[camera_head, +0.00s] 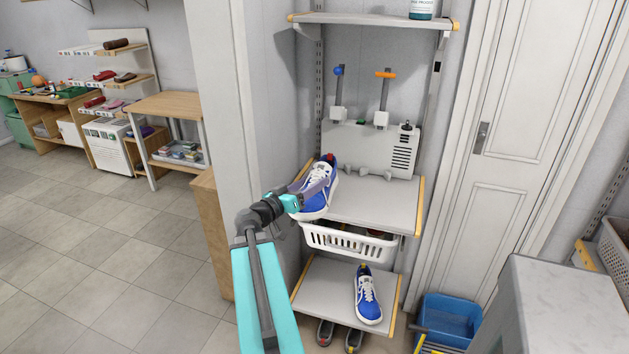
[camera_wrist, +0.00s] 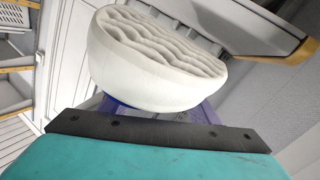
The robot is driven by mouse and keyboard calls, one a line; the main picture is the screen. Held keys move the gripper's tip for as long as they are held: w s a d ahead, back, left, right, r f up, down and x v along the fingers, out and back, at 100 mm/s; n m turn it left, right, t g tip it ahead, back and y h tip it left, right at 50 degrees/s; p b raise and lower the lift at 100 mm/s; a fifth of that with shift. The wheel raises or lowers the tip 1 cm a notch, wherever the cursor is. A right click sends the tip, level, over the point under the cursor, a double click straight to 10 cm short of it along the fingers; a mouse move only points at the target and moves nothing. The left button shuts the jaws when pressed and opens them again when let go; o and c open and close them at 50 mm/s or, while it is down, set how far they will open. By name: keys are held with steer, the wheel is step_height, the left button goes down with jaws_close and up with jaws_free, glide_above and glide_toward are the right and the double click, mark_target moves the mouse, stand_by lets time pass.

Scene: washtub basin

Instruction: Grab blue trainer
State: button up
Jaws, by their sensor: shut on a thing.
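A blue trainer (camera_head: 314,200) with white laces and a white sole is at the left side of the middle shelf, tilted with its heel up. My gripper (camera_head: 318,186) is shut on this trainer. In the wrist view the white sole of the trainer (camera_wrist: 150,62) fills the upper middle, just beyond the teal and black gripper (camera_wrist: 150,130); most of the upper is hidden there. A second blue trainer (camera_head: 368,294) lies on the lower shelf, apart from my gripper.
The middle shelf (camera_head: 385,205) has a grey-white machine (camera_head: 370,148) at its back. A white basket (camera_head: 348,242) hangs under it. A blue crate (camera_head: 448,318) stands on the floor to the right, near a white door (camera_head: 515,140). Open tiled floor (camera_head: 120,240) lies to the left.

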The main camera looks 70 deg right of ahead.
steer(key=shift+s+a+r+p, duration=0.1)
steer(key=shift+a+r+p, duration=0.15)
steer(key=shift+a+p, duration=0.95)
steer(key=shift+a, duration=0.05)
steer(key=shift+f, duration=0.1)
steer(key=shift+s, duration=0.1)
